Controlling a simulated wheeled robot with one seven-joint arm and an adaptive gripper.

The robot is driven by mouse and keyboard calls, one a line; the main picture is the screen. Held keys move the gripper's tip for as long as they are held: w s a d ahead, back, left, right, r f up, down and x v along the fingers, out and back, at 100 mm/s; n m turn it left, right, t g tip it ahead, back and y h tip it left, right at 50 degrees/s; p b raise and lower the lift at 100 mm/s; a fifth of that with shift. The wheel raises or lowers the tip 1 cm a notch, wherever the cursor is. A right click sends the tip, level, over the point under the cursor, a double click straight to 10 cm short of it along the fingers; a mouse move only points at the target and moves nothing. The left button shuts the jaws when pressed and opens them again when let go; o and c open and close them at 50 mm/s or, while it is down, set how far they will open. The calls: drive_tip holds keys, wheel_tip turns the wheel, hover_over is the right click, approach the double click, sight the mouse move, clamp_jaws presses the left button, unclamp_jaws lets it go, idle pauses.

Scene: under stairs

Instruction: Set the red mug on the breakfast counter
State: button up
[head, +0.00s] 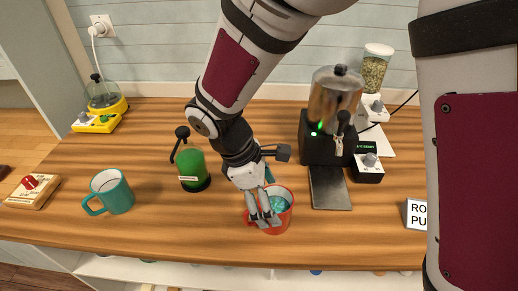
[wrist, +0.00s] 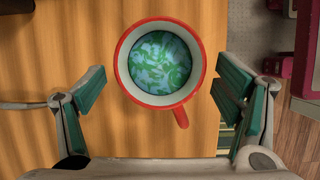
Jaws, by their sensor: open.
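The red mug (head: 287,220) stands upright near the front edge of the wooden counter (head: 150,150). In the wrist view the two fingers are spread on either side of the mug, with gaps and no clear contact.
A teal mug (head: 115,195) stands left, with a green bottle-like item (head: 192,168) behind my gripper's left. A metal-topped machine (head: 330,125) with a dark plate (head: 330,188) stands right. A sign (head: 415,215) is far right.

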drive_tip(key=v, duration=0.9)
drive_tip(key=s+d+r+m+t+y, duration=0.1)
drive_tip(key=s+d+r+m, duration=0.2)
drive_tip(key=d+m, duration=0.3)
drive_tip(key=s+d+r+m+t+y, duration=0.2)
drive_tip(key=s+d+r+m, duration=0.1)
drive_tip(key=d, duration=0.5)
drive_tip(key=s+d+r+m+t+y, duration=0.1)
drive_tip(key=s+d+r+m+t, duration=0.1)
drive_tip(key=s+d+r+m, duration=0.2)
drive_tip(key=d+m, duration=0.3)
drive_tip(key=m, duration=0.1)
drive_tip(key=shift+s+m, duration=0.2)
drive_tip(key=shift+m, duration=0.1)
